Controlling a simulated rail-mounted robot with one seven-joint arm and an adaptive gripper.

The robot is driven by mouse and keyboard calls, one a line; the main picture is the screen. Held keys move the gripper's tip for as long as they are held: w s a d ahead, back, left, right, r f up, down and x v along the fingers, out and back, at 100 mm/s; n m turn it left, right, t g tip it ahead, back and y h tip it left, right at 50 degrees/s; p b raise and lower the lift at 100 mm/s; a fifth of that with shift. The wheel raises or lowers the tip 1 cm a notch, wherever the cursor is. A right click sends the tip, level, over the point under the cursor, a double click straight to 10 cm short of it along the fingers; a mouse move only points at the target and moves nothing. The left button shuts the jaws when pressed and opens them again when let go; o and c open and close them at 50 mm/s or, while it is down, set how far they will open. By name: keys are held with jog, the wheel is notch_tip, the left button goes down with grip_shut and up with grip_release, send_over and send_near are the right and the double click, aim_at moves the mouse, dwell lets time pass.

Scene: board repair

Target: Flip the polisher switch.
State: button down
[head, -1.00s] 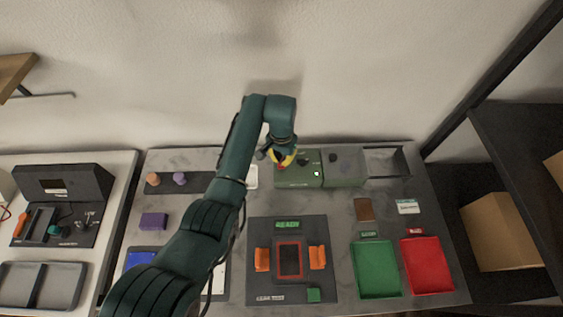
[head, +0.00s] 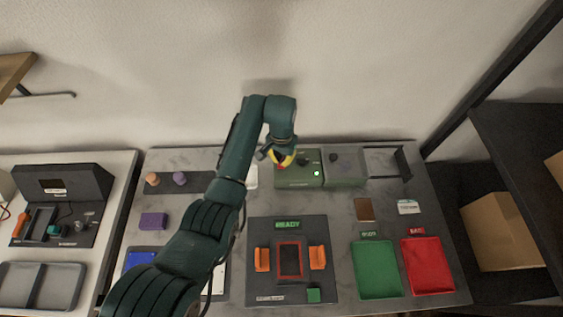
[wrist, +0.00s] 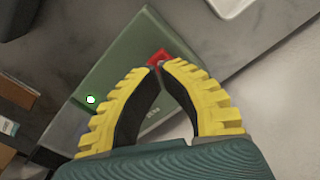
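The polisher appears to be the green box (head: 298,182) at the back of the bench; its label is too small to read. My gripper (head: 283,165) is over the left part of the box. In the wrist view its yellow fingers (wrist: 160,67) are closed together at the tips, right at the red switch. The tips partly hide the switch, so its position is unclear.
A grey-green box (head: 345,168) with a dark knob stands directly right. A fixture marked READY (head: 328,235) lies in front, with a green tray (head: 377,290) and a red tray (head: 428,284) to its right. A purple block (head: 153,221) lies left.

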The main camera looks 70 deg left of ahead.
aim_at(281, 166)
jog(key=shift+f+b, duration=1.15)
jog(key=shift+f, duration=0.6)
dwell(0.5)
notch_tip(281, 166, up, 7)
jog(key=p, duration=0.7)
jog(key=shift+r, duration=0.15)
dwell(0.3)
